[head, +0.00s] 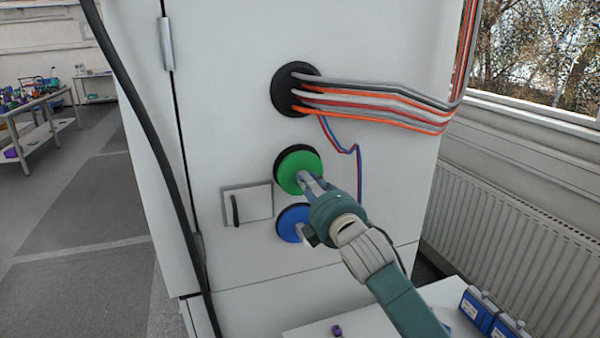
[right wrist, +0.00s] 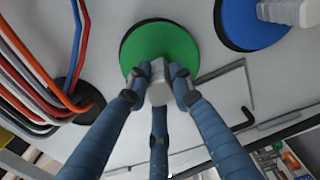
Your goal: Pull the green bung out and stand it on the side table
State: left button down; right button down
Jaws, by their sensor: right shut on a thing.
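The green bung (head: 297,167) is a round green disc with a dark rim, set in the white cabinet's side below the cable port. In the right wrist view the green bung (right wrist: 165,45) has a pale grip in its middle. My right gripper (head: 306,184) is at the bung, and in the right wrist view its blue fingers (right wrist: 158,80) are closed around that grip. The bung appears to sit flat against the panel. The side table (head: 375,320) is a white top at the lower right, partly hidden by my right arm. My left gripper is not in view.
A blue bung (head: 291,224) sits just below the green one, and a small hatch (head: 247,204) is left of it. Cables (head: 375,105) run right from the black port (head: 296,89). Blue boxes (head: 478,310) and a small purple item (head: 337,331) are on the side table.

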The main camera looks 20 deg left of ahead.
jog(key=shift+s+r, duration=0.1)
jog(key=shift+r+p+v, duration=0.2)
jog(key=shift+p+v, duration=1.2)
jog(key=shift+v, duration=1.3)
jog(key=s+d+f+m+t+h+b, duration=0.1)
jog(key=s+d+f+m+h+b, duration=0.1)
jog(key=s+d+f, duration=0.5)
jog(key=s+d+f+m+t+h+b, duration=0.1)
jog(key=s+d+f+h+b, duration=0.3)
jog(key=d, duration=1)
jog(key=s+d+f+m+t+h+b, duration=0.1)
jog(key=s+d+f+m+h+b, duration=0.2)
jog(key=s+d+f, duration=0.7)
jog(key=s+d+h+b, duration=0.1)
jog(key=s, duration=0.2)
jog(key=shift+f+m, duration=0.4)
